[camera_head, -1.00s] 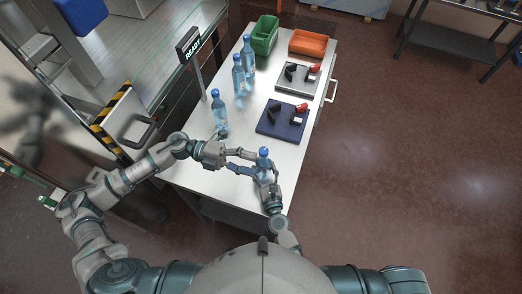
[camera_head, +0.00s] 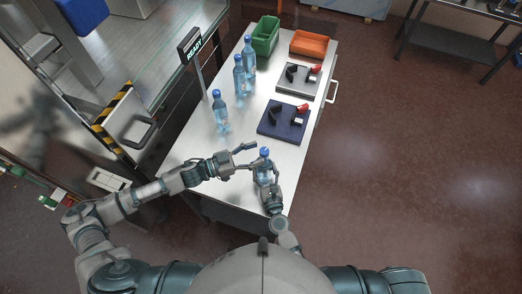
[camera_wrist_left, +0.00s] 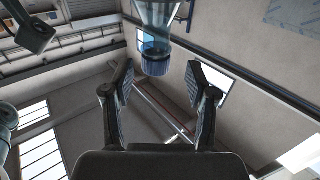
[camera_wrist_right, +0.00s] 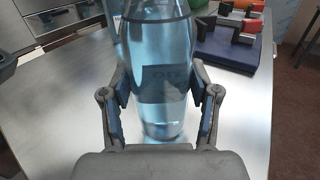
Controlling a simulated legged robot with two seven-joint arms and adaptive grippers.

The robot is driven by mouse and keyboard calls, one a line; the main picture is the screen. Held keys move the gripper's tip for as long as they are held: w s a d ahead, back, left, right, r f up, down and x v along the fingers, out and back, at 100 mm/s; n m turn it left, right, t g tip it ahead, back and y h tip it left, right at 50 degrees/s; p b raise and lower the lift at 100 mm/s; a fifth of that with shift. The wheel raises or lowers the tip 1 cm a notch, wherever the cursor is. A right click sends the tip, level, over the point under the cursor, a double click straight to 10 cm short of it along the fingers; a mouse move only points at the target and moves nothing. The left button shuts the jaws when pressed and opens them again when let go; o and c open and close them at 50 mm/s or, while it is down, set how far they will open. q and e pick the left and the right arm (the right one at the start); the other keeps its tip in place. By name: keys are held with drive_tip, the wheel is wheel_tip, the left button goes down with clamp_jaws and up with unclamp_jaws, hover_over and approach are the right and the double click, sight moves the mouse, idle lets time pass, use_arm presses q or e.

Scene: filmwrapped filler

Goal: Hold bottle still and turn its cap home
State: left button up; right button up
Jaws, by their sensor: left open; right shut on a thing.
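A clear blue bottle (camera_head: 264,174) with a blue cap (camera_head: 265,152) stands upright near the table's front end. My right gripper (camera_wrist_right: 160,90) is shut on the bottle's body, one finger on each side. The cap is out of frame in the right wrist view. My left gripper (camera_head: 249,157) is open just left of the cap in the head view, its fingers spread apart. In the left wrist view the bottle appears upside down, with its cap (camera_wrist_left: 155,62) beyond and between the open fingertips.
Several similar capped bottles (camera_head: 220,112) stand along the table's left side. A navy tray (camera_head: 268,126) and a grey tray (camera_head: 285,84) hold black and red parts. A green bin (camera_head: 265,36) and an orange bin (camera_head: 306,43) stand at the far end. A READY sign (camera_head: 192,46) rises at the left edge.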

use_arm(q)
drive_tip(key=shift+x, duration=0.85)
use_arm(e)
drive_tip(key=shift+a, duration=0.25)
use_arm(q)
drive_tip(key=shift+w+d, duration=0.2)
drive_tip(key=shift+d, duration=0.15)
use_arm(e)
drive_tip(key=shift+d, duration=0.2)
use_arm(q)
drive_tip(key=shift+d, duration=0.1)
clamp_jaws()
use_arm(e)
drive_tip(key=shift+d, duration=0.1)
use_arm(q)
drive_tip(key=shift+w, duration=0.1)
